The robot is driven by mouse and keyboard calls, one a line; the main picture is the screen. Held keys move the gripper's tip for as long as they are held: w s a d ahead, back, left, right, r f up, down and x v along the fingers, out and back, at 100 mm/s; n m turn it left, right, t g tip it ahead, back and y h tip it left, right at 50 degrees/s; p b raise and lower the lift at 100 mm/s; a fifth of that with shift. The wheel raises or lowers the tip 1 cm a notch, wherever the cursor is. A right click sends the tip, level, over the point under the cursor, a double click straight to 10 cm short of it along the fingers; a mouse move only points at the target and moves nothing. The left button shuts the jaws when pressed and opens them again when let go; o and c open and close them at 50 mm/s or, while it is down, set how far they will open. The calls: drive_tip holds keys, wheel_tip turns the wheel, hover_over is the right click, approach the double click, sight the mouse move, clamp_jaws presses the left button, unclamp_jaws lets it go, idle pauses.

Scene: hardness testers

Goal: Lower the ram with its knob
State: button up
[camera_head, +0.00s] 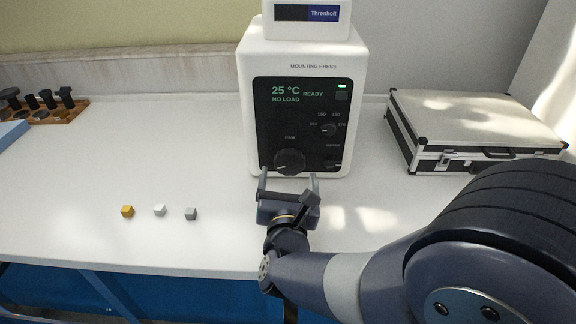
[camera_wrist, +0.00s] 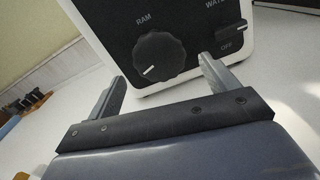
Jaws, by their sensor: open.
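The ram knob (camera_head: 289,160) is a large black dial low on the front panel of the white mounting press (camera_head: 357,100). In the wrist view the knob (camera_wrist: 158,57) sits under the label RAM, and its white mark points to the lower left. My gripper (camera_head: 288,175) is open in front of the panel, its two fingers pointing toward the press. In the wrist view the fingers (camera_wrist: 162,74) are spread to either side of the knob, with nothing between them. I cannot tell whether they reach it. The display (camera_head: 297,95) reads 25 °C, READY, NO LOAD.
A smaller water knob (camera_wrist: 230,36) at OFF is close to the right finger. A temperature dial (camera_head: 329,129) is above it. A silver case (camera_head: 470,115) stands right of the press. Three small cubes, one yellow (camera_head: 127,211), lie left. A wooden rack (camera_head: 60,113) is far left.

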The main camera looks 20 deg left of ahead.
sight(289, 168)
drive_tip(key=shift+x, duration=2.1)
drive_tip(key=shift+c, duration=0.2)
drive_tip(key=c, duration=0.9)
